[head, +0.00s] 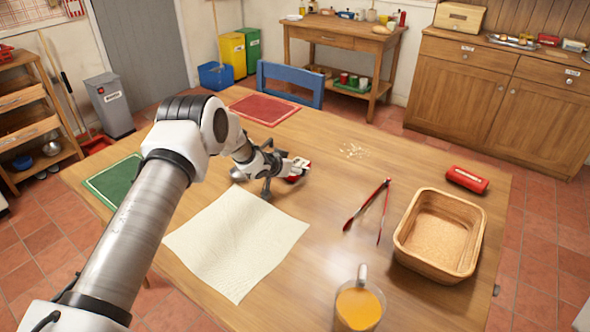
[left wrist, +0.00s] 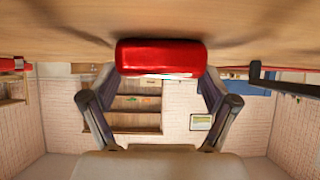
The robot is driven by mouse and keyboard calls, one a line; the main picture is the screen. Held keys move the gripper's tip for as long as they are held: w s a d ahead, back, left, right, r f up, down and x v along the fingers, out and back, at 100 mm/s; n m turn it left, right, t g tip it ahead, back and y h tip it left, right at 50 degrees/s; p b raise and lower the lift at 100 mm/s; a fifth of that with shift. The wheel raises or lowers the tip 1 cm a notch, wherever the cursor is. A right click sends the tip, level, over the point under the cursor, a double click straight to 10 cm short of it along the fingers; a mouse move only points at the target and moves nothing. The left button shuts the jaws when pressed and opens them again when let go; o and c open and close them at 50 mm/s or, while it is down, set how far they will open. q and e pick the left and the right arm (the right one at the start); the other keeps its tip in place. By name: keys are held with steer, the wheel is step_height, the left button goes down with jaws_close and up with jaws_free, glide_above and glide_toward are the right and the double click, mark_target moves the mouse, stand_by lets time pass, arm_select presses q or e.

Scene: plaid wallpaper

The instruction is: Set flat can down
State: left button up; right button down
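The flat can (head: 299,169) is red with some white and is at the far end of my left gripper (head: 283,172), over the table near the red mat. In the left wrist view the red can (left wrist: 161,57) sits between the two fingertips, which meet its two sides. The left gripper (left wrist: 160,78) is shut on it. The can is at or very close to the table top (left wrist: 60,30); I cannot tell whether it touches. My arm and gripper hide part of the can in the head view. My right gripper is not in view.
A cream cloth (head: 237,243) lies in front of the gripper. A red mat (head: 264,109), green mat (head: 112,180), crumbs (head: 354,150), red tongs (head: 367,205), a wooden basket (head: 404,240), a red tin (head: 467,179) and an orange-filled jug (head: 359,307) are on the table (head: 330,190).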

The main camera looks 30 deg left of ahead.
arm_select(q)
steer(key=c, duration=0.9)
steer(key=shift+c, duration=0.2)
